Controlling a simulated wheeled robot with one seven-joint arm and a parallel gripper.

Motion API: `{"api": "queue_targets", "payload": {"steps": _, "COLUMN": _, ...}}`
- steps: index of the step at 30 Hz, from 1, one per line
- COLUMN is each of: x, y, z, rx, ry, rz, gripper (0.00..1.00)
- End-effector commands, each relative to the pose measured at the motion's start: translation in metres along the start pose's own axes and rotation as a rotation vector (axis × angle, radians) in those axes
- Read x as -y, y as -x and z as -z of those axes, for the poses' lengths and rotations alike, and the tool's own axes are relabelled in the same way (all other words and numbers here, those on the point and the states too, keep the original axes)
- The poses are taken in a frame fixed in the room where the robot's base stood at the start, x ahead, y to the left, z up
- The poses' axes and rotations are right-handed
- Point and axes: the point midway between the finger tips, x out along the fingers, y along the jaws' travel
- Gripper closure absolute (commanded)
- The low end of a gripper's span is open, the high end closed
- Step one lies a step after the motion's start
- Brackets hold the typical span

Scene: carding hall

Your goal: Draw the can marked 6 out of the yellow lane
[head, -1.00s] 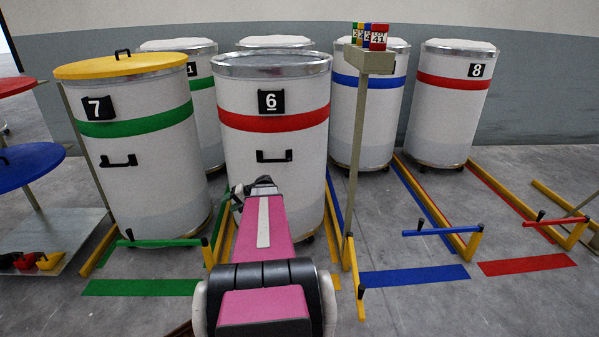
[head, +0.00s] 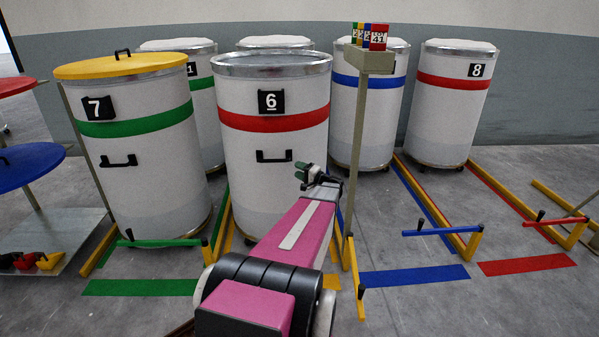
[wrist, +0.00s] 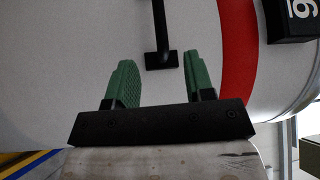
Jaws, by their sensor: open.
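The can marked 6 (head: 270,185) stands upright in the middle, white with a red band. In the wrist view the handle (wrist: 159,35) stands just beyond the fingertips, roughly in line with the gap. My gripper (head: 309,173) is open and empty, its green fingers (wrist: 158,75) apart, in front of the can and right of the handle in the head view. The yellow floor mark (head: 331,282) is partly hidden by my arm. A yellow bar (head: 359,285) at the lane's right points forward.
Can 7 (head: 150,165) with a yellow lid stands close left behind a green bar (head: 160,243). A thin post (head: 356,150) with tags stands right of can 6. A blue bar (head: 428,231) crosses the lane to the right. Can 8 (head: 445,120) stands at back right.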

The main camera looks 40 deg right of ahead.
Motion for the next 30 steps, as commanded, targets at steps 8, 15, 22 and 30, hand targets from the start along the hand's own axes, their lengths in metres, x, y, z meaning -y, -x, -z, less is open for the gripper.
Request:
{"api": "queue_targets", "payload": {"steps": 8, "x": 0.000, "y": -0.006, "z": 0.000, "rx": 0.002, "ry": 0.000, "rz": -0.001, "gripper": 0.51}}
{"api": "queue_targets", "payload": {"steps": 15, "x": -0.001, "y": -0.038, "z": 0.000, "rx": 0.003, "ry": 0.000, "rz": -0.001, "gripper": 0.51}}
{"api": "queue_targets", "payload": {"steps": 22, "x": -0.001, "y": -0.076, "z": -0.001, "rx": 0.005, "ry": 0.000, "rz": -0.002, "gripper": 0.51}}
{"api": "queue_targets", "payload": {"steps": 30, "x": 0.000, "y": -0.104, "z": -0.001, "rx": 0.003, "ry": 0.000, "rz": -0.001, "gripper": 0.51}}
